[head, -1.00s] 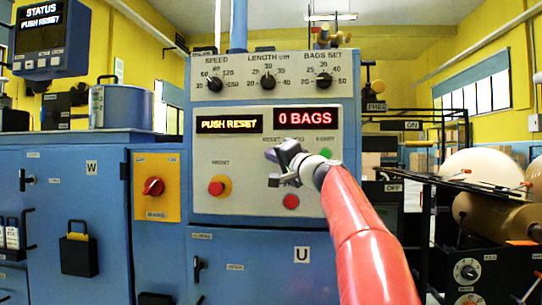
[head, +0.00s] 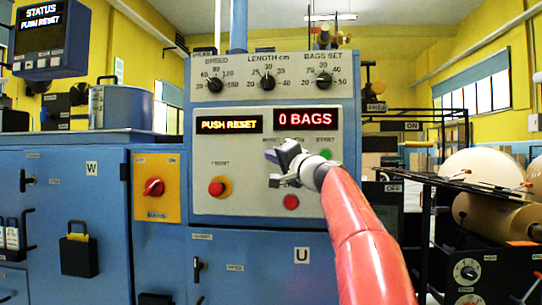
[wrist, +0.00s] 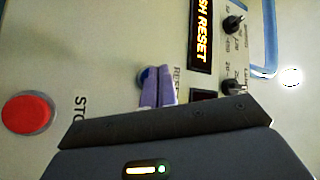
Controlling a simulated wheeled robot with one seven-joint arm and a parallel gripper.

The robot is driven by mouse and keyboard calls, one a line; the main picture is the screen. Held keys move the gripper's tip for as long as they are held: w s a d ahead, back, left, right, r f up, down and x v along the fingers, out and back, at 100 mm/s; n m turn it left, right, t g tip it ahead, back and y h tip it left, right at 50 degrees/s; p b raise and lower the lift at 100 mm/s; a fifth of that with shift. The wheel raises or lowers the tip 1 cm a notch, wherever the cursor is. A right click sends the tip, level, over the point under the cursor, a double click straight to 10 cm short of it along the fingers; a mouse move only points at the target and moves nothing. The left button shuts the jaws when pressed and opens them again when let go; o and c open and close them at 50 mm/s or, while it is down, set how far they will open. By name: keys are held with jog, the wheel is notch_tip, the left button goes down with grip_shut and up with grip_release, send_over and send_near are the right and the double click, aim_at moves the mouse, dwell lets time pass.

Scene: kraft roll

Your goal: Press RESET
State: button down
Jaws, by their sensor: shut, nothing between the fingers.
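The RESET button (wrist: 142,76) shows as a small blue edge in the wrist view, beside a label that reads RES and is partly covered. My gripper (head: 272,156) is in front of the grey control panel (head: 205,150) and hides the button in the head view. In the wrist view its two purple fingers (wrist: 153,74) are together and empty, with their tips over the button. I cannot tell whether they touch it. The left display (head: 229,124) reads PUSH RESET.
A red STOP button (head: 291,202) is just below my gripper, and a green button (head: 326,154) is to its right. A red mushroom button (head: 219,187) is at the left. Knobs (head: 267,83) line the panel's top. Paper rolls (head: 490,175) stand at the right.

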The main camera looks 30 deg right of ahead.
jog(key=shift+w+d, duration=0.2)
jog(key=shift+w, duration=0.15)
dwell(0.8)
jog(key=shift+s, duration=0.1)
jog(key=shift+s+a+b, duration=0.4)
jog(key=shift+s+b, duration=0.15)
jog(key=shift+s, duration=0.05)
jog(key=shift+s+a+b, duration=0.75)
jog(key=shift+s+b, duration=0.15)
jog(key=shift+s, duration=0.15)
jog(key=shift+s+a+b, duration=0.7)
jog(key=shift+s+b, duration=0.15)
jog(key=shift+s, duration=0.15)
